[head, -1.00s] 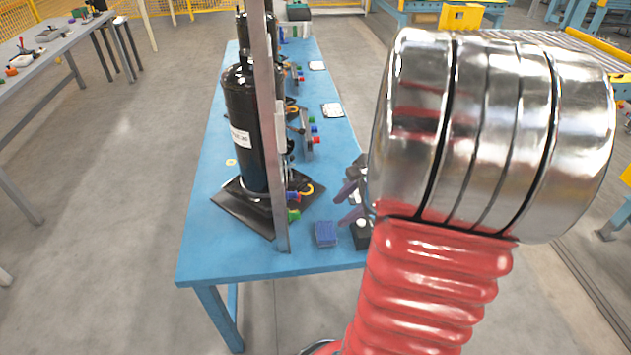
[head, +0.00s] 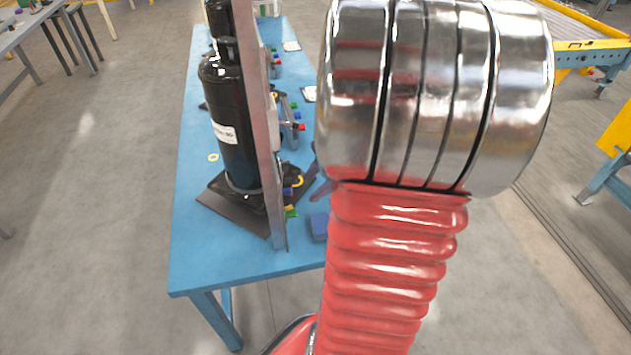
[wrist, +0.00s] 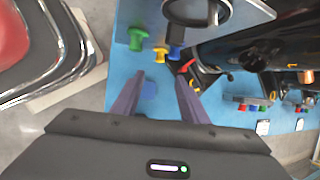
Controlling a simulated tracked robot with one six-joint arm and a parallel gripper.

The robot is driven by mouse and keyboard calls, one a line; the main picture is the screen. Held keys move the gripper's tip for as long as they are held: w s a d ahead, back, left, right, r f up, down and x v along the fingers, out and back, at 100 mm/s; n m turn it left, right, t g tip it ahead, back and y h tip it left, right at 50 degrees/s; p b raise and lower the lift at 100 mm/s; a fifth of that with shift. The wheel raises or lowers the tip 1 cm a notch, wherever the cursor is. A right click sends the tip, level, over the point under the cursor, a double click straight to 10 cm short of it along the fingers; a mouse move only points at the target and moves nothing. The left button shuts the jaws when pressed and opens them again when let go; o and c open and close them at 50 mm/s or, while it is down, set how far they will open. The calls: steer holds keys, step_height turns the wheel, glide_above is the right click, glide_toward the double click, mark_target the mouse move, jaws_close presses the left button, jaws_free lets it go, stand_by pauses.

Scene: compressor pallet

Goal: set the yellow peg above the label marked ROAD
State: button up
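In the head view the yellow peg (head: 289,207) is a small spot near the foot of the upright post. My gripper (wrist: 161,78) is open and empty, its two dark purple fingers apart and pointing toward the pegs. In the head view one finger of my gripper (head: 318,178) shows, the rest hidden behind my arm. I cannot read any label marked ROAD.
A tall black compressor (head: 234,130) stands on a dark plate on the blue table (head: 192,245). A metal post (head: 262,150) rises beside it. A blue block (head: 319,226) lies near the table's front edge. More pegs (head: 297,115) stand farther back.

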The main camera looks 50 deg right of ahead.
steer(key=x, duration=1.3)
steer(key=shift+w+f, duration=0.2)
steer(key=shift+f, duration=0.05)
steer(key=shift+c, duration=0.4)
jaws_close()
stand_by(0.5)
